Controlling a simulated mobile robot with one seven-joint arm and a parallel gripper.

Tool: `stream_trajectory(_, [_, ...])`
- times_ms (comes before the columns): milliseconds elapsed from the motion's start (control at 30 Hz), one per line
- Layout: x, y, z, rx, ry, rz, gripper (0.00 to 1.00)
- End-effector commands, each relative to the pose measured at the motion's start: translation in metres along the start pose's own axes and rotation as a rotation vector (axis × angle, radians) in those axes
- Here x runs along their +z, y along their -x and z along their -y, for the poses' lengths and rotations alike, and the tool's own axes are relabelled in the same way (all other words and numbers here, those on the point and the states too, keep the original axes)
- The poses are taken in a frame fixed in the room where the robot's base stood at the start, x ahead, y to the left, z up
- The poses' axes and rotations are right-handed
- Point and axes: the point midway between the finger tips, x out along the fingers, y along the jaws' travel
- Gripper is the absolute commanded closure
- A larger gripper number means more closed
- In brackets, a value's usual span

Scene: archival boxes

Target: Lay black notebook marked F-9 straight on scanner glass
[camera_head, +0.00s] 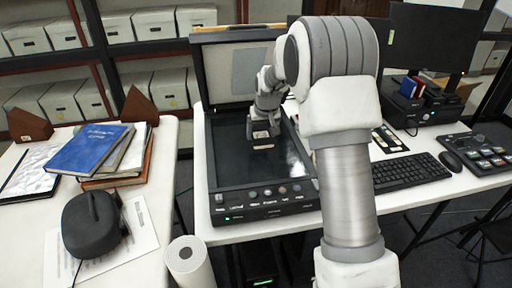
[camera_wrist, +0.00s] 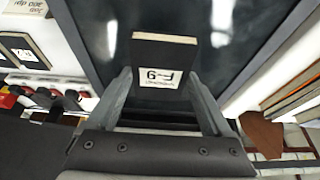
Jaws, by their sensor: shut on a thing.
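The black notebook marked F-9 (camera_wrist: 146,58) is between my gripper's fingers in the wrist view, its white label upside down and a pale edge of pages facing the camera. My gripper (camera_wrist: 165,92) is shut on it. In the head view my gripper (camera_head: 263,137) is over the scanner glass (camera_head: 232,168), with a small pale and dark piece, likely the notebook, at its tip. The scanner glass (camera_wrist: 250,25) lies dark behind the notebook in the wrist view. I cannot tell whether the notebook touches the glass. My arm hides part of the scanner's right side.
The scanner's lid (camera_head: 229,72) stands open at the back. A button panel (camera_head: 265,203) runs along its front edge. A keyboard (camera_head: 408,172) and mouse (camera_head: 450,161) lie to the right. A blue book (camera_head: 90,148) on a stack lies on the left table.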

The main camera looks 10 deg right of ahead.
Motion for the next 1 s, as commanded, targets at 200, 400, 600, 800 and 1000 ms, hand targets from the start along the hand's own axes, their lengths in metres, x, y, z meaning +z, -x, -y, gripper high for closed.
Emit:
stream_trajectory(200, [0.003,-0.012,0.017,0.001,-0.001,0.001,0.76])
stream_trajectory(400, [0.014,-0.035,0.017,0.001,-0.002,0.004,0.76])
stream_trajectory(600, [0.018,-0.048,0.017,0.001,-0.001,0.0,0.76])
stream_trajectory(800, [0.018,-0.048,0.017,0.001,-0.001,0.0,0.76])
stream_trajectory(1000, [0.019,-0.05,0.017,0.001,-0.001,0.001,0.0])
